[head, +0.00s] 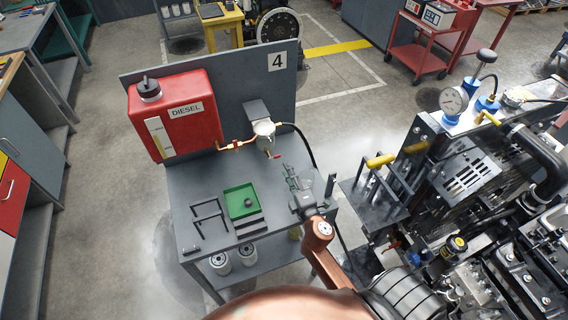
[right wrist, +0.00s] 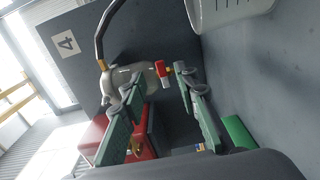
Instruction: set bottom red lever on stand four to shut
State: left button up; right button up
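Stand four is a grey bench with an upright back panel (head: 283,90) marked 4. A small red lever (head: 277,156) sits low under the pale filter housing (head: 264,128) on that panel. My right gripper (head: 288,168) is just below and right of the lever in the head view. In the right wrist view its fingers (right wrist: 160,82) are spread, with the lever seen in the gap near the tips. Contact cannot be told. My left gripper is out of view.
A red diesel tank (head: 188,118) stands left of the housing, joined by a copper pipe (head: 236,146). A black hose (head: 306,140) hangs at the right. A green tray (head: 236,192) and dark brackets (head: 208,214) lie on the bench. An engine (head: 470,180) stands close at the right.

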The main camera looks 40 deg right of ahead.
jog(key=v, duration=0.6)
jog(key=shift+d, duration=0.1)
dwell(0.4)
